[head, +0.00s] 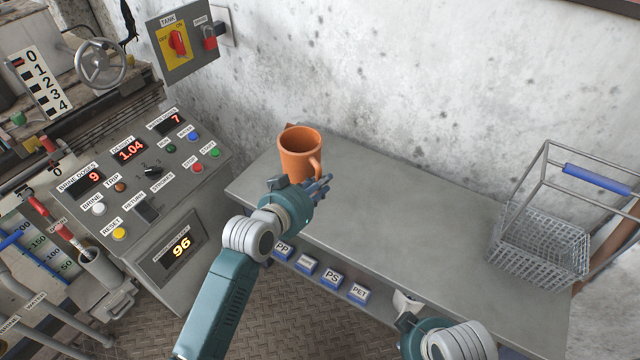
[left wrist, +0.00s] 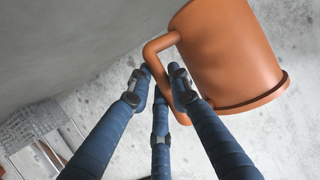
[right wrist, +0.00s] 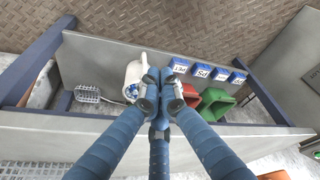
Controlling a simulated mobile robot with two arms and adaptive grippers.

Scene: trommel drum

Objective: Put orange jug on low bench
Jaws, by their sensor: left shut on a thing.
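The orange jug (head: 300,155) is upright at the back left of the grey bench (head: 390,230), near the wall. I cannot tell whether its base touches the bench top. My left gripper (head: 318,188) is shut on the jug's handle, which also shows between the fingers in the left wrist view (left wrist: 163,85). The jug body (left wrist: 228,55) is right of the fingers there. My right gripper (right wrist: 160,80) is empty, its fingers drawn together, near the bench's front edge.
A wire basket with a blue handle (head: 540,245) stands at the bench's right end. Blue labelled blocks (head: 332,277) line the front below the top. A control panel (head: 140,185) stands left. The bench's middle is clear. A white object (right wrist: 135,78) lies behind my right fingers.

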